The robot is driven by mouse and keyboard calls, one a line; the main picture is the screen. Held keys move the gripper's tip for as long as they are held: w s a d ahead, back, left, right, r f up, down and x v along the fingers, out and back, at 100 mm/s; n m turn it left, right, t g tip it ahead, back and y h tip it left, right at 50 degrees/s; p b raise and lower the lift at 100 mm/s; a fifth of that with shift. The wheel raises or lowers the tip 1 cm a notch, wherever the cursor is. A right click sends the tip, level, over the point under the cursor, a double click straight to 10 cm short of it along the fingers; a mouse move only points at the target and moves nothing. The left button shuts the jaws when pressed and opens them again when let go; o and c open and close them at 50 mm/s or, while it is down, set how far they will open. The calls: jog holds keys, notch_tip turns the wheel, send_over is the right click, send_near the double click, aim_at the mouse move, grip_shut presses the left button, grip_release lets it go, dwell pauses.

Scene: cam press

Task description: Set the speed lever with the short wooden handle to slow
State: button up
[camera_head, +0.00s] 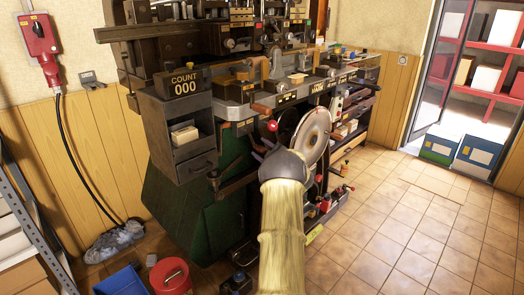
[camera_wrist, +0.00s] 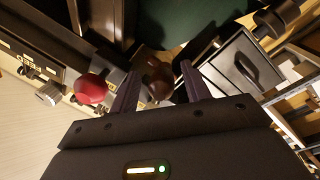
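A short wooden handle (camera_head: 262,109) sticks out from the front of the grey rail of the press, left of the large disc. A red ball knob (camera_head: 272,126) is just below it. My gripper (camera_head: 262,150) is below and in front of these, with its fingers pointing up and left toward the press. In the wrist view my gripper (camera_wrist: 160,86) is open. A rounded brown wooden end (camera_wrist: 155,76) shows between its fingertips, seemingly the handle; I cannot tell whether they touch. The red knob (camera_wrist: 90,88) is left of the fingers. The lever's scale is too small to read.
A grey counter box (camera_head: 183,82) reading 000 with a tray is left of my gripper. A large metal disc (camera_head: 310,138) is close on the right. A red bucket (camera_head: 171,277) and blue bin (camera_head: 123,283) stand at lower left. Tiled floor at right is free.

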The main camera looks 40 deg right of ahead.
jog(key=shift+s, duration=0.1)
jog(key=s+a+f+p, duration=0.1)
jog(key=s, duration=1.6)
jog(key=shift+f, duration=0.35)
jog(key=shift+a, duration=0.15)
